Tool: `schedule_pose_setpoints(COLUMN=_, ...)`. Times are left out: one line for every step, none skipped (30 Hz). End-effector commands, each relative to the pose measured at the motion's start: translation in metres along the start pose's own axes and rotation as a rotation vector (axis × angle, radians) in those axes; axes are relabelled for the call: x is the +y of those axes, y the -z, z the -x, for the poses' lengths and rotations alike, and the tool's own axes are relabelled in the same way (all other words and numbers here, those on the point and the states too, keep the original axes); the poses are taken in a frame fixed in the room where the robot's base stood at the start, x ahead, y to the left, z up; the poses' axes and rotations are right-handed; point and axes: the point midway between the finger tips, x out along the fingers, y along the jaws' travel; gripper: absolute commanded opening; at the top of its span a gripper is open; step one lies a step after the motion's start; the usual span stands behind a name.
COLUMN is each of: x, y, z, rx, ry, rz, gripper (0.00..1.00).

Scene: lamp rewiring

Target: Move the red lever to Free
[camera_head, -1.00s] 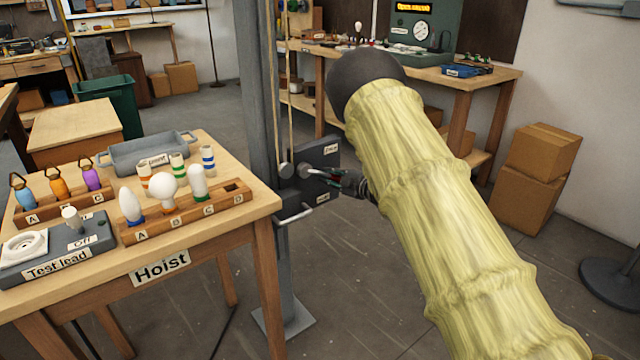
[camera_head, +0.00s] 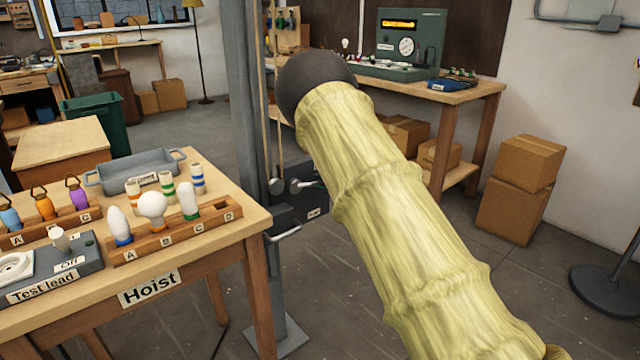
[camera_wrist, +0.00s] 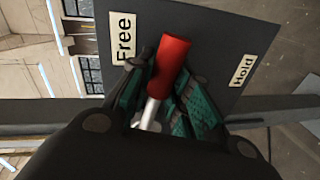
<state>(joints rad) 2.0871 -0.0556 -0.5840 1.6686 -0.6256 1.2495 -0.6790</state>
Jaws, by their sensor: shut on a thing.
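The red lever (camera_wrist: 170,62) shows in the wrist view as a red grip on a pale metal rod. My gripper (camera_wrist: 163,84) is shut on it, with dark and teal finger pads on both sides. The grip lies close to the "Free" label (camera_wrist: 124,38) on the dark plate (camera_wrist: 200,32); the "Hold" label (camera_wrist: 242,70) is farther off to the right. In the head view, my sleeved arm hides the gripper and the red grip. Part of the plate (camera_head: 290,214) shows left of the arm.
The plate is on a grey post (camera_head: 247,100) beside the "Hoist" table (camera_head: 200,262). A metal crank handle (camera_head: 285,233) sticks out below the plate. The table holds bulbs in a wooden rack (camera_head: 180,238) and a grey tray (camera_head: 100,180).

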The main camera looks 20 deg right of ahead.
Motion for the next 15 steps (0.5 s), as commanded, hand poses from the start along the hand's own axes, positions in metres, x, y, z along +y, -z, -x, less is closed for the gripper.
schedule_pose_setpoints(x=0.0004, y=-0.0007, z=0.0004, rx=-0.001, ry=0.000, rz=0.002, gripper=0.00)
schedule_pose_setpoints(x=0.0005, y=-0.0006, z=0.0004, rx=-0.001, ry=0.000, rz=0.002, gripper=0.00)
schedule_pose_setpoints(x=0.0006, y=-0.0006, z=0.0004, rx=-0.001, ry=0.000, rz=0.002, gripper=0.00)
schedule_pose_setpoints(x=0.0006, y=-0.0005, z=0.0003, rx=-0.001, ry=0.000, rz=0.002, gripper=0.00)
schedule_pose_setpoints(x=0.0007, y=-0.0005, z=0.0003, rx=-0.001, ry=0.000, rz=0.002, gripper=0.00)
schedule_pose_setpoints(x=0.0007, y=-0.0005, z=0.0003, rx=-0.001, ry=-0.001, rz=0.002, gripper=0.00)
schedule_pose_setpoints(x=0.0008, y=-0.0004, z=0.0002, rx=-0.001, ry=-0.001, rz=0.001, gripper=0.25)
schedule_pose_setpoints(x=0.0008, y=-0.0004, z=0.0002, rx=-0.001, ry=-0.001, rz=0.001, gripper=0.30)
schedule_pose_setpoints(x=0.0009, y=-0.0003, z=0.0002, rx=-0.001, ry=-0.001, rz=0.001, gripper=0.30)
schedule_pose_setpoints(x=0.0008, y=-0.0003, z=0.0001, rx=0.000, ry=-0.001, rz=0.001, gripper=0.30)
schedule_pose_setpoints(x=0.0008, y=-0.0002, z=0.0001, rx=0.000, ry=-0.001, rz=0.001, gripper=0.30)
schedule_pose_setpoints(x=0.0009, y=-0.0001, z=0.0000, rx=0.000, ry=-0.001, rz=0.001, gripper=0.30)
schedule_pose_setpoints(x=0.0008, y=-0.0001, z=0.0000, rx=0.000, ry=-0.001, rz=0.001, gripper=0.30)
schedule_pose_setpoints(x=0.0008, y=0.0000, z=0.0000, rx=0.000, ry=-0.001, rz=0.001, gripper=0.30)
schedule_pose_setpoints(x=0.0008, y=0.0000, z=-0.0001, rx=0.000, ry=-0.001, rz=0.001, gripper=0.30)
